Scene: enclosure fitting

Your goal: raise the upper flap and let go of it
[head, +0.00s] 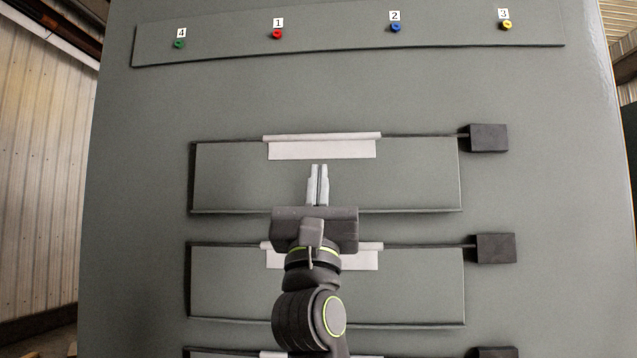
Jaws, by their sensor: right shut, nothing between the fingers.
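The upper flap (420,175) is a grey rectangular panel in the middle of the head view, lying flat against the grey enclosure front. A pale strip (322,150) with a raised lip runs along the middle of its top edge. My right gripper (318,168) is in front of this flap, fingers pointing up, just below the pale strip. Its fingers are shut together with nothing between them. Whether the fingertips touch the flap I cannot tell. My left gripper is not in view.
A second, similar flap (420,285) sits below, partly hidden by my right arm, and another shows at the bottom edge. Dark blocks (488,138) (495,248) sit right of the flaps. Above, a strip (340,38) carries green, red, blue and yellow numbered knobs.

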